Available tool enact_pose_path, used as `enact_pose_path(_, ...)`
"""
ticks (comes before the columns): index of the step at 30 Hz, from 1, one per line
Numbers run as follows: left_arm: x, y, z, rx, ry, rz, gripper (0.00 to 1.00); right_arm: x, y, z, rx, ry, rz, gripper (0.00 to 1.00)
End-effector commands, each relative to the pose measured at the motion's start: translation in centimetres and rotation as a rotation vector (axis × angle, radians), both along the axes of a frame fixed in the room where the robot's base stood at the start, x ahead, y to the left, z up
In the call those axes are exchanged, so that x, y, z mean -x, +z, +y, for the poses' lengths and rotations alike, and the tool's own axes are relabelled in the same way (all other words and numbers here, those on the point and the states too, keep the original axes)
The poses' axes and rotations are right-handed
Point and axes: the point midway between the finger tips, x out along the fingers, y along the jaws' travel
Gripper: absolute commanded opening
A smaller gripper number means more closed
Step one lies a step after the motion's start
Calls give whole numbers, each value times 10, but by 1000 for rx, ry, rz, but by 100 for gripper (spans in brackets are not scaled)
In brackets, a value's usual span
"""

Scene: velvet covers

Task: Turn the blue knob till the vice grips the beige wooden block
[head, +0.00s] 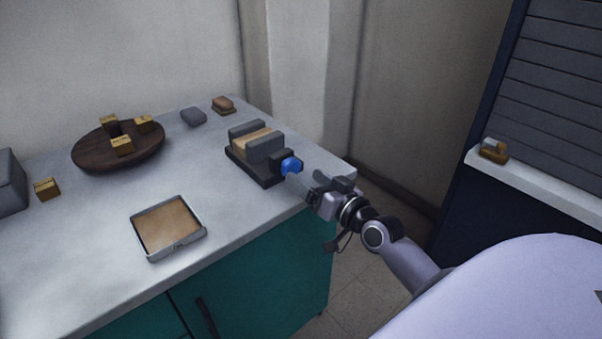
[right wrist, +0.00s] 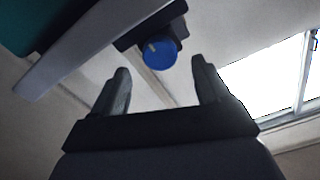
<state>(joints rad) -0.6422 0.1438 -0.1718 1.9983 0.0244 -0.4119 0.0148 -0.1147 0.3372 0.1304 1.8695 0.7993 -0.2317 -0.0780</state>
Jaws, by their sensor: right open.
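The vice (head: 257,152) stands on the counter near its right end, with a dark base and grey jaws. The beige wooden block (head: 252,138) sits between the jaws; I cannot tell whether both jaws touch it. The blue knob (head: 291,166) is on the vice's near right end. In the right wrist view the blue knob (right wrist: 160,53) shows a pale mark and lies ahead of the fingertips, between their lines. My right gripper (head: 311,188) is open and empty, just right of the knob and apart from it; its two fingers (right wrist: 162,78) are spread. My left gripper is not in view.
A square tray (head: 199,235) lies at the counter's front. A round wooden dish (head: 84,153) holds several small yellowish blocks. Another small block (head: 46,188), a grey lump (head: 193,117) and a brown piece (head: 223,105) lie around. The counter (head: 105,280) ends just right of the vice.

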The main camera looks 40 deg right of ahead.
Motion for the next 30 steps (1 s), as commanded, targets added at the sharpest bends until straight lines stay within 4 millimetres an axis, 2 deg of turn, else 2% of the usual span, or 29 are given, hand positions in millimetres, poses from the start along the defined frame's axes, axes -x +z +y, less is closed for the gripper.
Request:
enact_pose_path(3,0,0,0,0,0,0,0,15,0,-1,2,0,1,76)
enact_pose_path(9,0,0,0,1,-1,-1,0,27,0,-2,1,0,-1,76)
enact_pose_path(27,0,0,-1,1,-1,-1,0,29,0,-2,1,0,0,76)
enact_pose_path(30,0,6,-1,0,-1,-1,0,34,-7,4,16,7,28,76)
